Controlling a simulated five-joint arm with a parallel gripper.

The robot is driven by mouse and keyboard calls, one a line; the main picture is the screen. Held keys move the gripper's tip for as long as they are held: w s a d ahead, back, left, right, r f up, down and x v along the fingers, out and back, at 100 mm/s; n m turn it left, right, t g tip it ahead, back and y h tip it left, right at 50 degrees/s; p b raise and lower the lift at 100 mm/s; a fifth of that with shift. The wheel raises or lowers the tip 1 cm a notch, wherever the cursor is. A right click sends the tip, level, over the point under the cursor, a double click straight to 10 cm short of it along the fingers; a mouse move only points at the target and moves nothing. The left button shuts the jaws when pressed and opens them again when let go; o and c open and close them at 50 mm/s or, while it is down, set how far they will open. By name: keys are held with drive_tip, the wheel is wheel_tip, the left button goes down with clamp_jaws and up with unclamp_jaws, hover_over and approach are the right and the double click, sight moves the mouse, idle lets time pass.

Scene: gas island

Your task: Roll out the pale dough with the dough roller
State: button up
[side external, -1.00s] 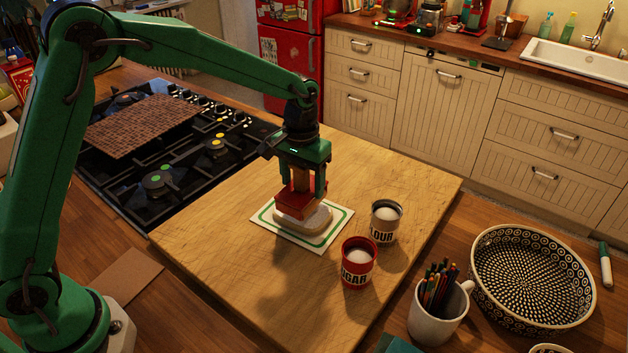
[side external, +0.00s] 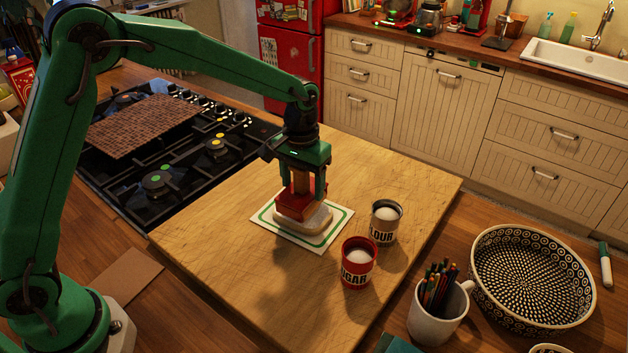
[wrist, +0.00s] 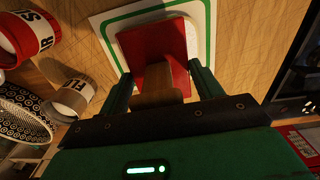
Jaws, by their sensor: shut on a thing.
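The dough roller is a red block (side external: 297,207) with a wooden handle, which also shows in the wrist view (wrist: 157,88). My gripper (side external: 302,190) is shut on the handle, with a green finger on either side of it. The pale dough (side external: 320,220) is a low, rounded slab lying on a white mat with a green border (side external: 342,214). The roller's red block is right over the dough and seems to touch it.
A red sugar tin (side external: 357,268) and a flour tin (side external: 385,225) stand close to the mat on the wooden board (side external: 220,250). A pencil mug (side external: 437,318) and patterned bowl (side external: 530,280) are farther right. The gas hob (side external: 130,185) is at the left.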

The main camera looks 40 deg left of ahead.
drive_tip(key=shift+f, duration=0.65)
idle(0.8)
